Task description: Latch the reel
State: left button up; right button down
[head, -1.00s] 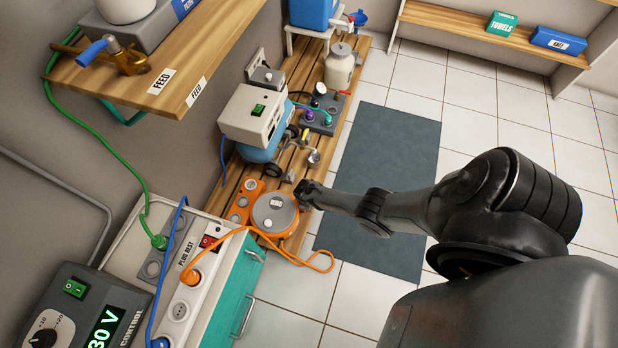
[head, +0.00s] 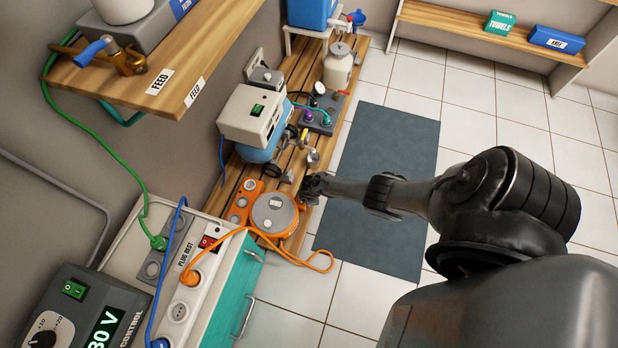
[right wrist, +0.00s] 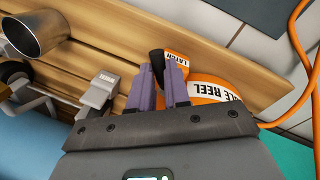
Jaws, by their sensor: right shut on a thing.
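The orange cable reel (head: 274,214) with a grey round top lies on the low slatted wooden bench, its orange cable running out to the power strip. In the right wrist view the reel (right wrist: 222,90) carries a "cable reel" label, and beside it is an orange part marked "latch" (right wrist: 178,65) with a black knob (right wrist: 156,60). My right gripper (head: 305,188) is at the reel's far right edge. In the right wrist view its purple fingers (right wrist: 158,85) are shut on the latch's black knob. My left gripper is not in view.
A grey clip-like block (right wrist: 99,92) and a metal cup (right wrist: 33,32) are close to my gripper. A blue compressor (head: 262,150) stands behind the reel on the bench. The floor mat (head: 385,190) to the right is clear apart from my arm.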

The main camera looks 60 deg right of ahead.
jog(key=n, duration=0.1)
jog(key=d+n, duration=0.1)
jog(key=shift+w+n+b, duration=0.3)
jog(key=shift+n+b, duration=0.05)
jog(key=shift+n, duration=0.05)
jog(key=n, duration=0.1)
jog(key=n+b, duration=0.1)
jog(key=w+n, duration=0.1)
jog(key=shift+d+f+n+t+y+b, duration=0.1)
jog(key=shift+d+n+t+y+b, duration=0.2)
jog(key=shift+y, duration=0.1)
jog(key=n+b, duration=0.1)
jog(key=n, duration=0.1)
jog(key=w+n+b, duration=0.1)
jog(key=shift+d+n+y, duration=0.1)
jog(key=shift+n+y, duration=0.3)
jog(key=shift+w+n+b, duration=0.25)
jog(key=shift+n+b, duration=0.2)
jog(key=shift+n, duration=0.35)
jog(key=c, duration=1.1)
grip_release()
